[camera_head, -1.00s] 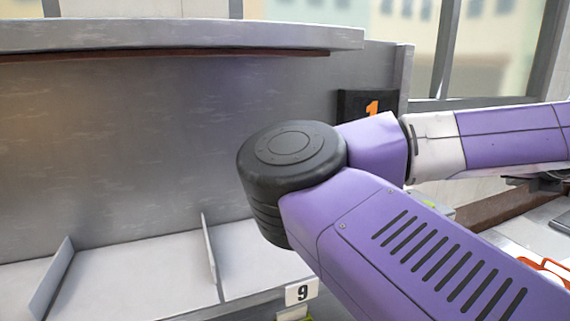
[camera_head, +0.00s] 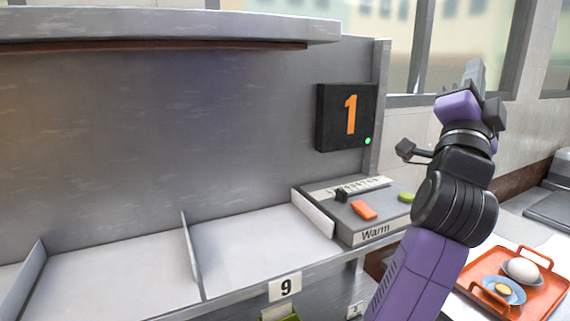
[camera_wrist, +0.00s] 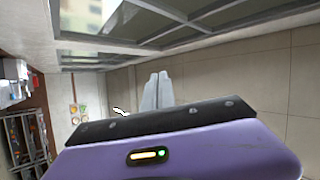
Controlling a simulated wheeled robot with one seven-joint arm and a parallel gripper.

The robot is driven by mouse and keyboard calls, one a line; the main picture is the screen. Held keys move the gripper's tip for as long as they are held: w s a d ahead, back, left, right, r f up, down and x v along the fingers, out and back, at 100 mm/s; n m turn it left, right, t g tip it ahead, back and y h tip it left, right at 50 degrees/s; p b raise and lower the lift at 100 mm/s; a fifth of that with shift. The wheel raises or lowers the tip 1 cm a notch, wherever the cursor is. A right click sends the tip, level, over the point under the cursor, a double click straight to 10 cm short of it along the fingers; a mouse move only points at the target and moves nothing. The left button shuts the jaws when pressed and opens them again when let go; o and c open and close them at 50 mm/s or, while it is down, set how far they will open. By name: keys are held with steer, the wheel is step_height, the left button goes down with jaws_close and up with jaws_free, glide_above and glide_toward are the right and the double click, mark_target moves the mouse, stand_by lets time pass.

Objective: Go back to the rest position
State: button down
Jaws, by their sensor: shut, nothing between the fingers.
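My gripper (camera_head: 474,76) is raised on the right side of the head view, pointing up in front of the window and pale wall. Its fingers are together with nothing between them. In the wrist view my gripper (camera_wrist: 158,88) shows as two grey fingers side by side, touching, clear of any object. The wrist view looks toward a tiled wall (camera_wrist: 240,75), tilted on its side.
A grey shelf (camera_head: 100,290) with dividers and a "9" tag (camera_head: 285,287) stands at left. A black "1" display (camera_head: 346,117) hangs above a "Warm" control box (camera_head: 370,215). An orange tray (camera_head: 545,296) holds an egg (camera_head: 521,269) and small blue dishes at lower right.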

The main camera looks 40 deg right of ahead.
steer(key=w+a+f+n+t+y, duration=0.45)
steer(key=a+n+t, duration=0.25)
steer(key=n, duration=0.2)
steer(key=w+a+f+n+t+y, duration=0.4)
steer(key=a+f+n+t, duration=0.2)
steer(key=n+t, duration=0.2)
steer(key=a+f+n+t+y+b, duration=0.1)
steer(key=a+f+n+t+y, duration=0.1)
steer(key=a+f+n+y, duration=0.95)
steer(key=s+a+f+g+y, duration=0.1)
steer(key=s+a+f, duration=0.15)
steer(key=f, duration=0.25)
steer(key=s+a+f+g+y+b, duration=0.1)
steer(key=s+f, duration=0.2)
steer(key=f, duration=0.3)
steer(key=s+a+f+g+y, duration=0.1)
steer(key=s+a+f, duration=0.1)
steer(key=f, duration=0.3)
steer(key=s+a+f+g, duration=0.3)
steer(key=s+f, duration=0.4)
steer(key=s, duration=0.1)
steer(key=s+a+f+m+g+y+b, duration=0.1)
steer(key=s+a+f+g, duration=0.2)
steer(key=s+f, duration=0.5)
steer(key=shift+s+y, duration=0.3)
steer(key=shift+s, duration=0.15)
steer(key=shift+m, duration=0.25)
